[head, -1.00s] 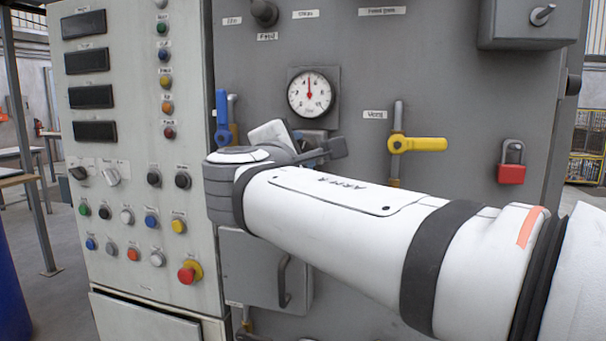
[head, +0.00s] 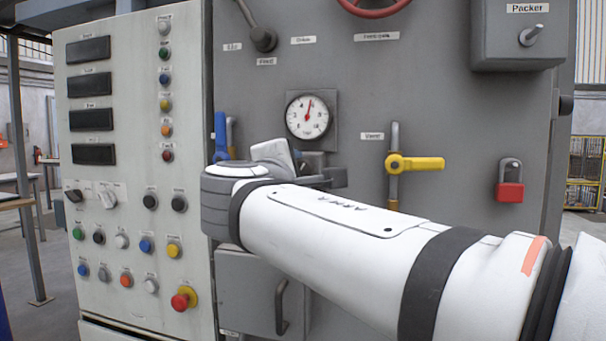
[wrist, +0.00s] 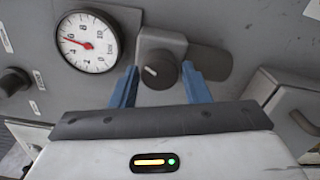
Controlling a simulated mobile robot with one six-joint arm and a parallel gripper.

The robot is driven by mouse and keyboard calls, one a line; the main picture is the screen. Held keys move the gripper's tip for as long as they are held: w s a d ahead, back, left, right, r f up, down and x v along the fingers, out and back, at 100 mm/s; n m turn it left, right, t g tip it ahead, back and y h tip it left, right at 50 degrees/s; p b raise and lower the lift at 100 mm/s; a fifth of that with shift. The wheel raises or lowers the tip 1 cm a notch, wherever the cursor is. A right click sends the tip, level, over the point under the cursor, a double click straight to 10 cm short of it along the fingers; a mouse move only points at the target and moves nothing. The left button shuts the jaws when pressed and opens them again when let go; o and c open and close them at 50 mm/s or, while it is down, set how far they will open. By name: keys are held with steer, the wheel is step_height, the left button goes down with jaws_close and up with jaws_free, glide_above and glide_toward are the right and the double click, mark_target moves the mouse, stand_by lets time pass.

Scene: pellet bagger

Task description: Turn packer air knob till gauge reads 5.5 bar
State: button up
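The pressure gauge (head: 308,115) is a round white dial on the grey panel. Its red needle points up and slightly right in the head view. In the wrist view the gauge (wrist: 86,41) appears turned, with the needle by the 6. The black air knob (wrist: 159,71) has a white mark and sits on a grey block beside the gauge. My gripper (wrist: 159,67) has one blue finger on each side of the knob, with a gap showing at both sides, so it is open. In the head view my wrist and arm mostly hide the knob and fingers.
A blue-handled valve (head: 220,135) stands left of the gauge, a yellow-handled valve (head: 415,163) to the right. A red padlock (head: 510,190) hangs further right. The button cabinet (head: 140,235) is at left.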

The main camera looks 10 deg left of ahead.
steer(key=o, duration=0.3)
steer(key=shift+o, duration=0.2)
steer(key=s+a, duration=0.1)
steer(key=s, duration=0.6)
steer(key=shift+s+p, duration=0.4)
steer(key=shift+p, duration=0.05)
steer(key=w+d+f+m+g+h+p, duration=0.1)
steer(key=d+f+m+g+p, duration=0.25)
steer(key=d+p, duration=0.35)
steer(key=w+d+f+m+g+h+p, duration=0.1)
steer(key=d+f+m+g+p, duration=0.25)
steer(key=d, duration=0.45)
steer(key=s+d+f+m+g+y+p, duration=0.2)
steer(key=s+d+f+m+g+p, duration=0.2)
steer(key=s+d+m+p, duration=0.1)
steer(key=s+d+f+m+g+y+p, duration=0.2)
steer(key=s+d+f+m+g+p, duration=0.2)
steer(key=s+m+p, duration=0.3)
steer(key=s+d+p, duration=0.1)
steer(key=p, duration=0.1)
steer(key=shift+s+y+p, duration=0.25)
steer(key=shift+y+p, duration=0.05)
